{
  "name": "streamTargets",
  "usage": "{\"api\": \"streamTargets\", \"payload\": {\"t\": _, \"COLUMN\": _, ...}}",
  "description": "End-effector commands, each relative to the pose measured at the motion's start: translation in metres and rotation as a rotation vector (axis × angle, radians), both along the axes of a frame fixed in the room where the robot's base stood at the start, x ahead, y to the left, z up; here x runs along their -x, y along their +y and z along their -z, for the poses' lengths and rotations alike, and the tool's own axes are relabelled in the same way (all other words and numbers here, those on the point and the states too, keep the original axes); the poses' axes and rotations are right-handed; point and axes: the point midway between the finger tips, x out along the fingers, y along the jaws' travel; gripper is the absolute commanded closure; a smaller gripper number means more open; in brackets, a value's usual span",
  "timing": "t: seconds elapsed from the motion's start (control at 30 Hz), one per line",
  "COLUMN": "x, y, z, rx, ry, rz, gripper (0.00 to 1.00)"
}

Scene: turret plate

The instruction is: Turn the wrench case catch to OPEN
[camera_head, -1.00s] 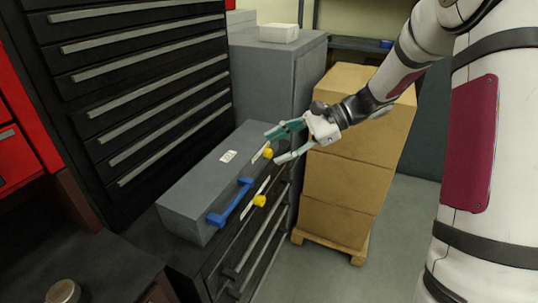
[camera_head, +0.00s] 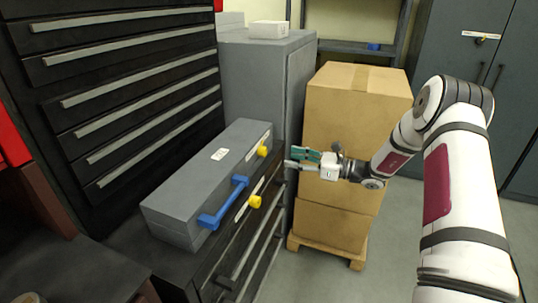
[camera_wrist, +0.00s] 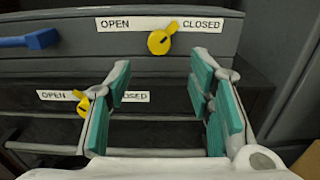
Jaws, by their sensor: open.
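The grey case (camera_head: 190,190) lies on a dark drawer unit, with a blue handle (camera_head: 225,203) on its front. Its yellow catch (camera_head: 262,151) is at the far end of the front. In the wrist view this catch (camera_wrist: 159,41) sits between OPEN on the left and CLOSED on the right. Its tab points up and right, toward CLOSED. My gripper (camera_head: 298,158) is open and empty, to the right of the catch and apart from it. In the wrist view my gripper (camera_wrist: 160,66) has its fingers spread below the case catch.
A second yellow catch (camera_head: 254,201) is on the drawer unit below the case. In the wrist view this lower catch (camera_wrist: 83,106) points up and left, toward OPEN, partly behind my left finger. Stacked cardboard boxes (camera_head: 350,120) stand behind my gripper. A grey cabinet (camera_head: 262,85) stands behind the case.

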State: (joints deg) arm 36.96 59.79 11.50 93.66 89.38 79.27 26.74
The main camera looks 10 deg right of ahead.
Motion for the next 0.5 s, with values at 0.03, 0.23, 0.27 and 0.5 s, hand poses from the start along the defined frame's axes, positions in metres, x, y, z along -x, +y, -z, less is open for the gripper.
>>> {"api": "streamTargets", "payload": {"t": 0.03, "x": -0.006, "y": 0.010, "z": 0.000, "rx": 0.001, "ry": 0.001, "rz": -0.004, "gripper": 0.52}}
{"api": "streamTargets", "payload": {"t": 0.23, "x": -0.028, "y": 0.042, "z": 0.000, "rx": 0.001, "ry": -0.001, "rz": -0.004, "gripper": 0.52}}
{"api": "streamTargets", "payload": {"t": 0.27, "x": -0.031, "y": 0.046, "z": 0.000, "rx": 0.001, "ry": -0.001, "rz": -0.005, "gripper": 0.52}}
{"api": "streamTargets", "payload": {"t": 0.5, "x": -0.049, "y": 0.070, "z": 0.000, "rx": 0.001, "ry": 0.001, "rz": -0.002, "gripper": 0.52}}
